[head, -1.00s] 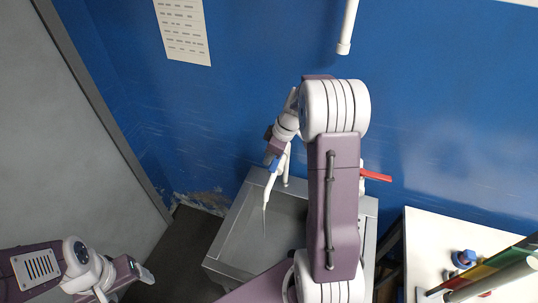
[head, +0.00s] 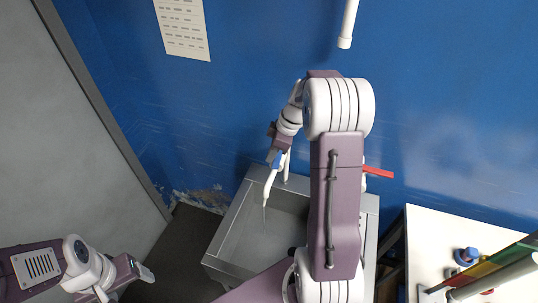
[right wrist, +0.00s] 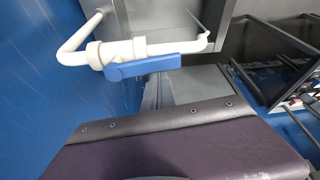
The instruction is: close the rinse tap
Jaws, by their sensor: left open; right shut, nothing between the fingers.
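The rinse tap is a white pipe over the grey sink; its spout (head: 267,188) bends down and a thin stream falls from it. Its blue lever (right wrist: 142,67) lies lengthwise along the white pipe (right wrist: 75,57) in the right wrist view. In the head view the blue lever (head: 277,160) is partly hidden by my right gripper (head: 279,150), which is shut and empty close beside it. I cannot tell whether they touch. My left gripper (head: 143,273) is open and empty, low at the left, well away from the tap.
The grey sink (head: 228,232) stands against the blue wall, partly covered by my right arm. A red lever (head: 378,173) shows behind that arm. A white table (head: 425,235) with a blue-topped item (head: 467,256) stands at the right. A grey door panel is at the left.

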